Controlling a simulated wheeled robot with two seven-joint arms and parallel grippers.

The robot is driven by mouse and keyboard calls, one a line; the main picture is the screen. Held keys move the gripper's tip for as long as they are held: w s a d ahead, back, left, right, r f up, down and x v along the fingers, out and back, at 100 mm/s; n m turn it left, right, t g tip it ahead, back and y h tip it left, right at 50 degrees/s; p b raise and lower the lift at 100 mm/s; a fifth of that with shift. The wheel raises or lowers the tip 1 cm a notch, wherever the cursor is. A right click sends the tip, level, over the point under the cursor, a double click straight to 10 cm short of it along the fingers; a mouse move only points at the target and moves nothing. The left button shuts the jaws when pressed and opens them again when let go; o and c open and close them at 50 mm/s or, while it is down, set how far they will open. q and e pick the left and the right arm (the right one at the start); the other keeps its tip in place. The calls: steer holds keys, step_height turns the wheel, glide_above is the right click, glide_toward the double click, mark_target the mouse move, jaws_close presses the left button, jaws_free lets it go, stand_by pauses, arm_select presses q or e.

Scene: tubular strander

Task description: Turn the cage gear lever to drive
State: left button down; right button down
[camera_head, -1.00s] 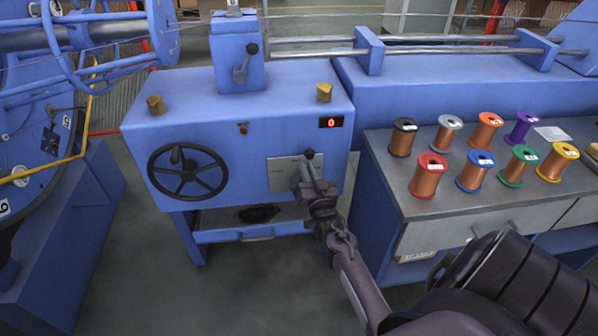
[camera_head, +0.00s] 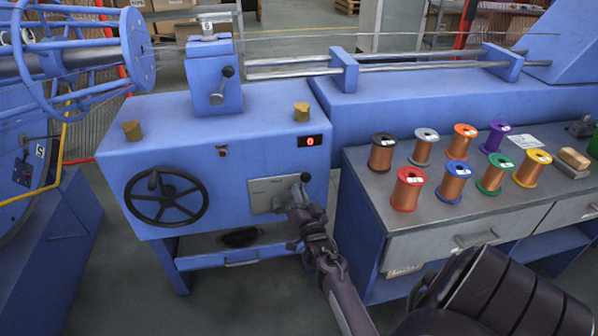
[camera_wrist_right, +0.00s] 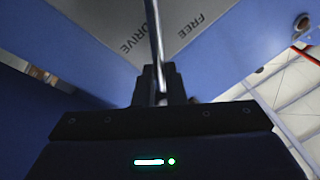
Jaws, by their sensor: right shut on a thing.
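The cage gear lever is mounted at a grey metal plate (camera_head: 266,196) on the front of the blue cabinet. Its dark round knob (camera_head: 305,177) shows at the plate's upper right corner. My right gripper (camera_head: 297,207) is at the lever just below the knob and hides part of it. In the wrist view its dark fingers (camera_wrist_right: 160,85) are shut on the lever's thin metal rod (camera_wrist_right: 156,35). The rod passes between the printed words DRIVE, on the left, and FREE, on the right, closer to DRIVE. My left gripper is not in view.
A grey bench (camera_head: 385,215) with several wire spools is at the right, close to my arm.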

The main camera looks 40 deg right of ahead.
steer(key=shift+f, duration=0.15)
steer(key=c, duration=1.5)
jaws_free()
steer(key=shift+d, duration=0.1)
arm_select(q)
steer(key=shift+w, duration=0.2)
